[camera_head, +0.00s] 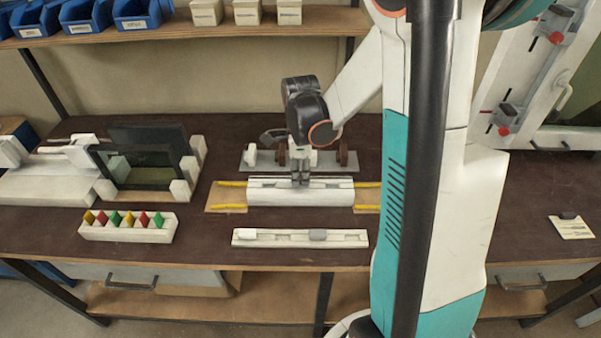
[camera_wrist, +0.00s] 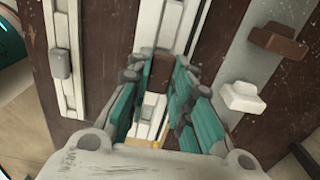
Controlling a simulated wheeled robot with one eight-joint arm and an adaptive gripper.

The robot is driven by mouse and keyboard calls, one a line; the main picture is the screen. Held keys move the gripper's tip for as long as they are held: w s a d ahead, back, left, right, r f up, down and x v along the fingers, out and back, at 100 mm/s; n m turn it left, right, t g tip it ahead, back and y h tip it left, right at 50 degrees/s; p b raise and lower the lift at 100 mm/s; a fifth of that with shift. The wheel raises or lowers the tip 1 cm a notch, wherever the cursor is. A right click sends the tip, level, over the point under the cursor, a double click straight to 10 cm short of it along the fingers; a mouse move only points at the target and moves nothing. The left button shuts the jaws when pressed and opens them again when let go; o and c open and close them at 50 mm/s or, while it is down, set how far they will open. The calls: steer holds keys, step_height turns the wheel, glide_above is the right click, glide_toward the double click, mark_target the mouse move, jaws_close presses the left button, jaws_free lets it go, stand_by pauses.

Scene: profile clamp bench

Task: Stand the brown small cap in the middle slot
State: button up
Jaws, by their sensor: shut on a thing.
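My gripper (camera_head: 300,180) is over the white slotted profile block (camera_head: 270,197) in the middle of the bench. In the wrist view my gripper (camera_wrist: 158,82) is shut on the brown small cap (camera_wrist: 162,64), which shows as a brown block between the fingertips. The fingers hide its lower part, and I cannot tell whether it touches the block. The block's long pale groove (camera_wrist: 175,18) runs beyond the fingers in the wrist view. In the head view I cannot make out the held cap.
Behind the block, a grey plate (camera_head: 264,165) bears white and brown caps; a brown cap (camera_wrist: 278,45) and a white cap (camera_wrist: 242,97) show there. In front lies a white rail (camera_head: 278,240) with a grey cap (camera_head: 318,235). A rack of coloured pieces (camera_head: 128,232) stands left.

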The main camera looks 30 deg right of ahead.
steer(key=shift+f, duration=0.15)
steer(key=shift+f+b, duration=0.4)
steer(key=shift+b, duration=0.05)
steer(key=shift+f, duration=0.1)
steer(key=o, duration=0.8)
steer(key=shift+r, duration=0.2)
steer(key=shift+r+p, duration=2.8)
steer(key=shift+r, duration=1.1)
